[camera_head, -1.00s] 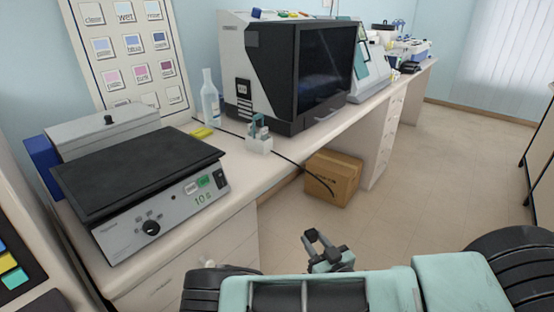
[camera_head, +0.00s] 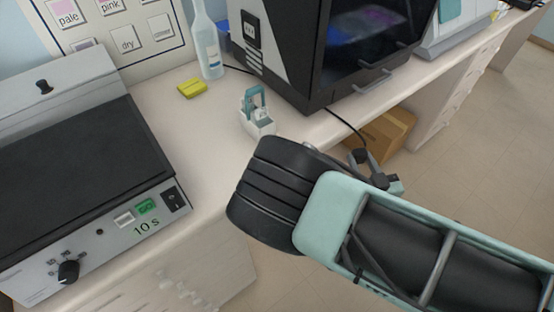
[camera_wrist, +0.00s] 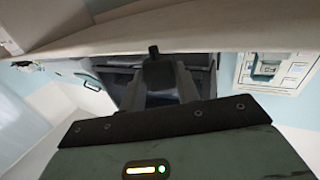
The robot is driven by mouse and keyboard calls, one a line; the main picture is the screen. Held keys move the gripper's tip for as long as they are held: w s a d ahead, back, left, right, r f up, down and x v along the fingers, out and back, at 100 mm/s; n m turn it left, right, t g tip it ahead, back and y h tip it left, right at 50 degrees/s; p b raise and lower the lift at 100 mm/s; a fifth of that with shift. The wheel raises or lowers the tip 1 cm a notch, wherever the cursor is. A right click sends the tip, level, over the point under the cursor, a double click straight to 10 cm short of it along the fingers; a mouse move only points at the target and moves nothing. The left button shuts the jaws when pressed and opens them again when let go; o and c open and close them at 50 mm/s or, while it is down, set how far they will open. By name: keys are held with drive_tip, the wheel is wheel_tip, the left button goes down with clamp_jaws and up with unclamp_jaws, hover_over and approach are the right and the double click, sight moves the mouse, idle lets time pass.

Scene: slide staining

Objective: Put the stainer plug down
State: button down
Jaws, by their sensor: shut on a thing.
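My gripper (camera_head: 372,168) is in the head view just off the front edge of the counter, in front of the cardboard box. It is shut on a small dark thing, taken to be the stainer plug (camera_wrist: 153,53), which shows between the fingers in the wrist view. A black cable (camera_head: 346,124) runs from the black-fronted machine (camera_head: 350,50) over the counter edge toward my gripper. Its end is hidden behind the gripper. The plug appears clear of the counter top (camera_head: 205,125).
A hotplate-like device (camera_head: 80,160) with a dial fills the left of the counter. A white holder with a teal clip (camera_head: 257,118), a yellow block (camera_head: 192,88) and a bottle (camera_head: 208,50) stand near the middle. A cardboard box (camera_head: 398,125) sits on the floor.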

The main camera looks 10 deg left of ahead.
drive_tip(key=s+a+r+n+g+y+p, duration=0.1)
drive_tip(key=s+a+r+n+g+y, duration=0.1)
drive_tip(key=s+a+r, duration=0.35)
drive_tip(key=s+a+r+n+g+y+p, duration=0.1)
drive_tip(key=s+a+r+n+y+p, duration=0.15)
drive_tip(key=a, duration=0.65)
drive_tip(key=s+a+r+n+g+y+p, duration=0.1)
drive_tip(key=s+a+r+g+y, duration=0.15)
drive_tip(key=a+r, duration=0.35)
drive_tip(key=shift+t, duration=0.25)
drive_tip(key=f+b, duration=0.2)
drive_tip(key=f, duration=0.1)
drive_tip(key=f+b, duration=0.3)
drive_tip(key=f, duration=0.1)
drive_tip(key=f+b, duration=0.2)
drive_tip(key=f, duration=0.1)
drive_tip(key=shift+a+f, duration=0.35)
drive_tip(key=shift+f, duration=0.15)
drive_tip(key=c, duration=1)
unclamp_jaws()
drive_tip(key=shift+s, duration=0.1)
